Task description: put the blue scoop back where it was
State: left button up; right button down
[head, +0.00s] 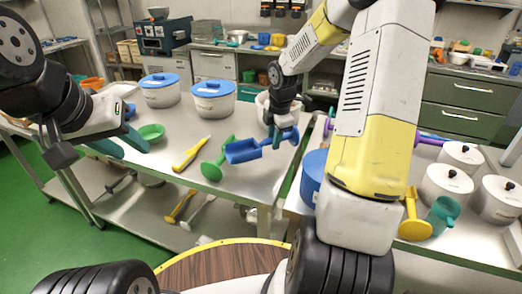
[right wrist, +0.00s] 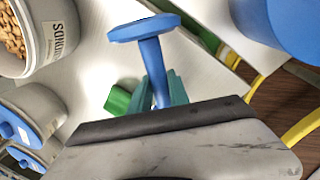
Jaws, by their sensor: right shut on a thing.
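The blue scoop (head: 242,151) is held above the left table, near its right edge. My right gripper (head: 281,136) is shut on the scoop's handle. In the right wrist view the blue handle with its flat round end (right wrist: 143,28) stands out from between the teal fingers (right wrist: 172,92); the scoop's bowl is hidden there. My left gripper (head: 122,143) is over the left part of the same table, its teal fingers apart and empty, close to a green scoop or bowl (head: 152,131).
A yellow scoop (head: 190,154) and a green scoop (head: 216,160) lie left of the blue scoop. Blue-lidded tubs (head: 213,98) stand behind. An open tub of nuts (right wrist: 45,35) is beside my right gripper. White tubs (head: 446,183) and more scoops are on the right table.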

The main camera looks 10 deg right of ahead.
jog(key=shift+s+x, duration=0.2)
jog(key=shift+x, duration=0.9)
jog(key=shift+s+x, duration=0.25)
jog(key=shift+x, duration=0.8)
jog(key=shift+s+x, duration=0.2)
jog(key=shift+x, duration=0.9)
jog(key=shift+d+f, duration=0.1)
jog(key=shift+f, duration=0.05)
jog(key=c, duration=1.2)
grip_release()
jog(key=shift+f, duration=0.1)
jog(key=shift+c, duration=0.2)
jog(key=v, duration=1.2)
jog(key=s+a+r+m+t+y, duration=0.1)
jog(key=s+a+r+m+t, duration=0.1)
jog(key=s+r+m, duration=0.5)
jog(key=s+a+r+m+t, duration=0.1)
jog(key=s+a+r+m, duration=0.4)
jog(key=s+r+m, duration=0.3)
jog(key=s+m, duration=0.4)
jog(key=s, duration=0.3)
jog(key=shift+s+r+m+t+y, duration=0.2)
jog(key=shift+s+m+t+y, duration=0.05)
jog(key=shift+m+t+y, duration=0.15)
